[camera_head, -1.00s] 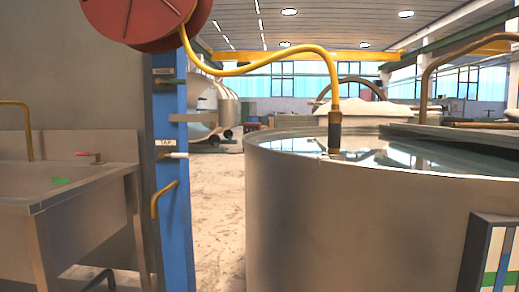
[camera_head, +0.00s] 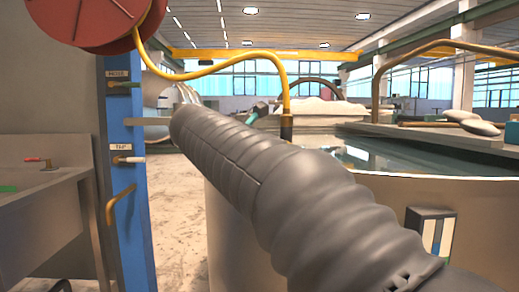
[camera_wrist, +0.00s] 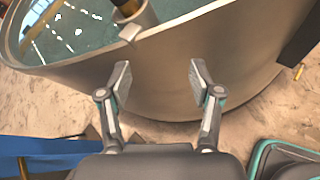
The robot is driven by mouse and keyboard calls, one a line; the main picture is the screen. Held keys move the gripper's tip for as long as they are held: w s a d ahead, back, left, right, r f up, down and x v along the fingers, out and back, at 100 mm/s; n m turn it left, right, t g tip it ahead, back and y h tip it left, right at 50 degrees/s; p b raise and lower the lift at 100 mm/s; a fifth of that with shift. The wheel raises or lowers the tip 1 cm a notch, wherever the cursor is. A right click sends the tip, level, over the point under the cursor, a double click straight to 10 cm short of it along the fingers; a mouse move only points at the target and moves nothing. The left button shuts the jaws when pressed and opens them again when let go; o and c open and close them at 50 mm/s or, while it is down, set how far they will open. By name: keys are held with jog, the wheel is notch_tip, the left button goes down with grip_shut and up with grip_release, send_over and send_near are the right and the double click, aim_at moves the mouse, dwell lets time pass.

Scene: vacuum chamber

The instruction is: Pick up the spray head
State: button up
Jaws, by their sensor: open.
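The spray head (camera_head: 287,127) is a dark cylinder at the end of the yellow hose, upright at the tank's rim. Its lower part is hidden behind my arm in the head view. In the wrist view a dark and brass cylinder, which looks like the spray head (camera_wrist: 127,10), stands in a grey holder (camera_wrist: 141,20) on the rim, cut off by the top edge. My gripper (camera_wrist: 160,76) is open and empty. Its fingers are in front of the tank's outer wall, below and slightly right of the spray head in that view, apart from it.
The round metal tank (camera_wrist: 165,50) holds water. The yellow hose (camera_head: 220,66) runs from a red reel (camera_head: 90,20). A blue post (camera_head: 125,190) with valves and a sink stand at left. A narrow strip of floor (camera_head: 178,225) is clear between post and tank.

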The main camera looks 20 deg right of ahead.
aim_at(286, 139)
jog(key=w+r+n+h, duration=0.3)
jog(key=w+r, duration=0.1)
jog(key=r, duration=0.3)
jog(key=x, duration=0.7)
jog(key=shift+w+d+f, duration=0.15)
jog(key=shift+w+f, duration=0.15)
jog(key=shift+w, duration=0.15)
jog(key=shift+f+x, duration=0.1)
jog(key=shift+x, duration=1.25)
jog(key=shift+f+x, duration=0.15)
jog(key=shift+x, duration=1.2)
jog(key=shift+w, duration=0.1)
grip_shut()
